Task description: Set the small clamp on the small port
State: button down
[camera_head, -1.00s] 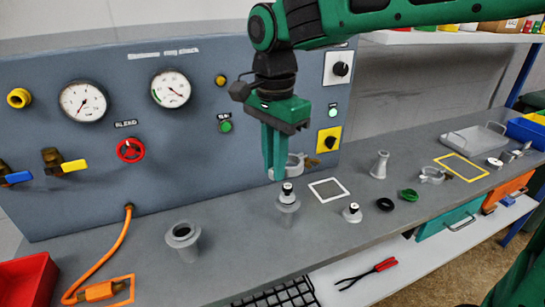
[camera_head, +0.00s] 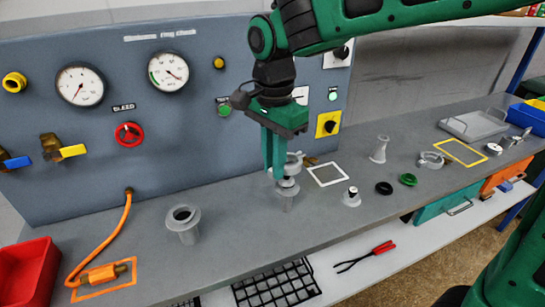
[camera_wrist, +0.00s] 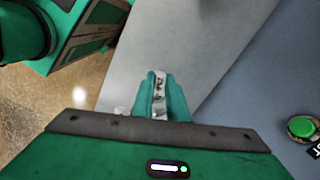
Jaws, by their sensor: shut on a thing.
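My gripper (camera_head: 273,172) points down and is shut on the small clamp (camera_head: 293,161), a pale metal ring clamp. In the wrist view the clamp (camera_wrist: 159,98) shows edge-on between the fingertips. The small port (camera_head: 287,201) is a grey upright stub on the bench, with a small fitting (camera_head: 288,183) seated on its top. The clamp is at about the height of the fitting's top, right over the port in the head view; whether they touch I cannot tell. The fingers and clamp partly hide the fitting.
A wider open port (camera_head: 182,224) stands to the left. A dark-topped fitting (camera_head: 351,198), a black ring (camera_head: 384,188), a green ring (camera_head: 407,180), a grey conical piece (camera_head: 379,149) and another clamp (camera_head: 430,160) stand to the right. The gauge panel (camera_head: 200,120) rises behind.

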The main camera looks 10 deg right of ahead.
jog(key=shift+f, duration=2.8)
jog(key=shift+f, duration=0.1)
jog(key=c, duration=1.7)
grip_release()
jog(key=shift+o, duration=0.2)
notch_tip(320, 180, up, 11)
jog(key=shift+f, duration=0.15)
